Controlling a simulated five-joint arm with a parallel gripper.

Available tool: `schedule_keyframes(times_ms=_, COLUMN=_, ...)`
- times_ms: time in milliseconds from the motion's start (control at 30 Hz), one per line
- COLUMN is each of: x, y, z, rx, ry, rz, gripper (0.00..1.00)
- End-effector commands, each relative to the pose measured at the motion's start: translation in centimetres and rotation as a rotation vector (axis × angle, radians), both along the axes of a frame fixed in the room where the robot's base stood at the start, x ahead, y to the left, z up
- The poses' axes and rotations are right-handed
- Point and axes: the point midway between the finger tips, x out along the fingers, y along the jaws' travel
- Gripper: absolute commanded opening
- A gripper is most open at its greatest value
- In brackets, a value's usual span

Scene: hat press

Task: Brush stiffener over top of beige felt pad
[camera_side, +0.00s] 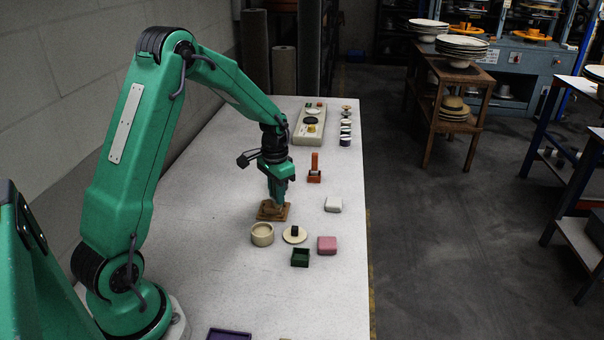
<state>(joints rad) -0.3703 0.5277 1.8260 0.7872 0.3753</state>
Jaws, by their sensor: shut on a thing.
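My gripper (278,203) points down over a small brown square board (264,216) near the middle of the table. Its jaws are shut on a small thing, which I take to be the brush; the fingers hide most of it. A small beige patch, which looks like the felt pad (270,209), shows on the board right under the fingertips. I cannot tell whether the held thing touches it. An open round beige pot (262,236) stands just in front of the board. A cream disc with a black knob (295,235), like a lid, lies to the pot's right.
A dark green open box (300,258), a pink block (327,246) and a white block (333,205) lie to the right. An orange stand (315,172) and a long tray (302,136) are farther back. A purple tray (229,334) is at the front. The table's left side is mostly clear.

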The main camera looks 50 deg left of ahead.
Motion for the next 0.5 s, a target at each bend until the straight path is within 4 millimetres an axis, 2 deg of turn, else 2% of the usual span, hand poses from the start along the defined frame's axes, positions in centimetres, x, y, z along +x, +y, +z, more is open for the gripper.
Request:
schedule_keyframes(times_ms=300, x=-2.3, y=2.3, z=0.0, rx=-0.001, ry=0.002, rz=0.006, gripper=0.02)
schedule_keyframes(times_ms=500, x=-0.9, y=3.6, z=0.0, rx=-0.001, ry=0.001, rz=0.004, gripper=0.02)
